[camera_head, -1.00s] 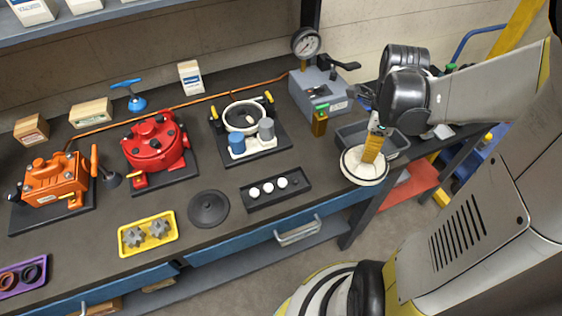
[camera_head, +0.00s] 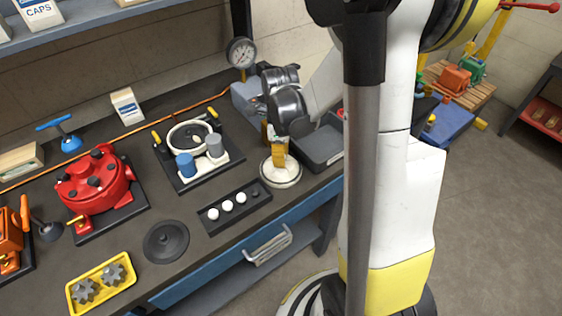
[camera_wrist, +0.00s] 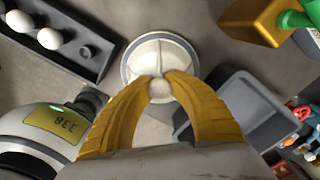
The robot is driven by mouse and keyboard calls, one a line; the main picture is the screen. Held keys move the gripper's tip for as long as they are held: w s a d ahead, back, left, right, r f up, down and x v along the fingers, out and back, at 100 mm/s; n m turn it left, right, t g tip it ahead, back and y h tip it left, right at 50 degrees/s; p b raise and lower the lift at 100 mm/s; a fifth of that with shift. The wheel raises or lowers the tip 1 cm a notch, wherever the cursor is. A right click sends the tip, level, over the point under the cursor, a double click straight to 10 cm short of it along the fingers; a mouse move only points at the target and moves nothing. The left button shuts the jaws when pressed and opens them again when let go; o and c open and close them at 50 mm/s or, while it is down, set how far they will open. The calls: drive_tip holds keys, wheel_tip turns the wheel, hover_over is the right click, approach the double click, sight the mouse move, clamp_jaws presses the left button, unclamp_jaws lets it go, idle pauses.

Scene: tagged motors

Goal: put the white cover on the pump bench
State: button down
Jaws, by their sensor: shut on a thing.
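The white cover (camera_head: 280,176) is a round, shallow disc with a small knob. In the wrist view the cover (camera_wrist: 160,50) shows ribs and a grey rim. My gripper (camera_head: 279,166) is shut on its knob, with yellow fingers on either side. The cover is near the bench's front right edge; I cannot tell its exact height above the top. On the dark bench (camera_head: 205,222) an open pump with a white ring (camera_head: 175,137) stands on a black plate (camera_head: 218,170), left of and behind my gripper. A blue and a grey cylinder stand on that plate.
A black strip with white knobs (camera_head: 247,205) lies just left of the cover. A grey tray (camera_head: 318,148) is to its right. A dark disc (camera_head: 166,242), a red pump (camera_head: 95,180) and a yellow gear tray (camera_head: 100,284) are farther left. A gauge (camera_head: 241,53) stands behind.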

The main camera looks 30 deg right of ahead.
drive_tip(key=shift+f, duration=0.1)
drive_tip(key=shift+f, duration=0.15)
drive_tip(key=c, duration=1.4)
unclamp_jaws()
wheel_tip(320, 180, up, 11)
drive_tip(key=p, duration=0.3)
drive_tip(key=shift+r+p, duration=0.2)
drive_tip(key=shift+p, duration=0.15)
drive_tip(key=shift+s+a+r+n+t, duration=1.45)
drive_tip(key=shift+a+n, duration=0.8)
drive_tip(key=shift+n, duration=2.2)
drive_tip(key=shift+s+a+r+n+t, duration=1)
drive_tip(key=shift+s+a+r+n, duration=1)
drive_tip(key=shift+n, duration=2.5)
drive_tip(key=shift+s+a+r+n+t, duration=1.35)
drive_tip(key=shift+a+n, duration=1.15)
drive_tip(key=shift+n, duration=1.95)
